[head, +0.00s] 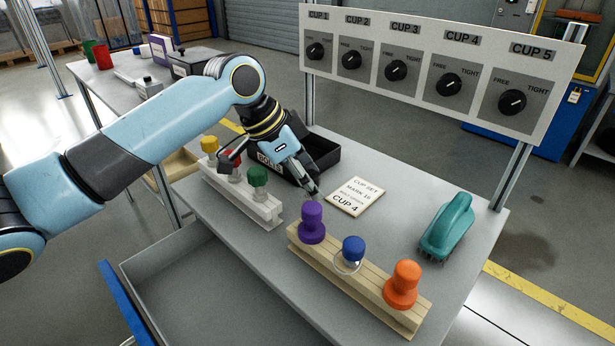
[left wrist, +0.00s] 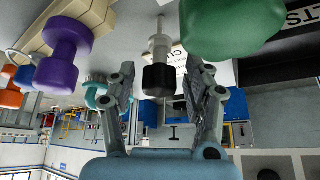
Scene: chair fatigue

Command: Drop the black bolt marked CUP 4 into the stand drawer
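A bolt with a black head and pale shaft (left wrist: 158,78) shows between my left fingers in the left wrist view, with gaps on both sides; no mark on it is readable. In the head view I cannot make it out; my gripper probably hides it. My left gripper (head: 278,174) is open above the table, by the green knob (head: 258,177) and the black bolts tray (head: 324,162). It also shows in the left wrist view (left wrist: 162,98). The grey stand drawer (head: 185,290) is pulled out at lower left, its visible part empty. My right gripper is not in view.
A white rack (head: 262,212) holds yellow, red and green knobs. A wooden rack (head: 375,301) holds purple (head: 312,222), blue and orange ones. A CUP 4 card (head: 355,196) lies behind it; a teal object (head: 448,226) stands right. A dial panel (head: 430,70) rises behind.

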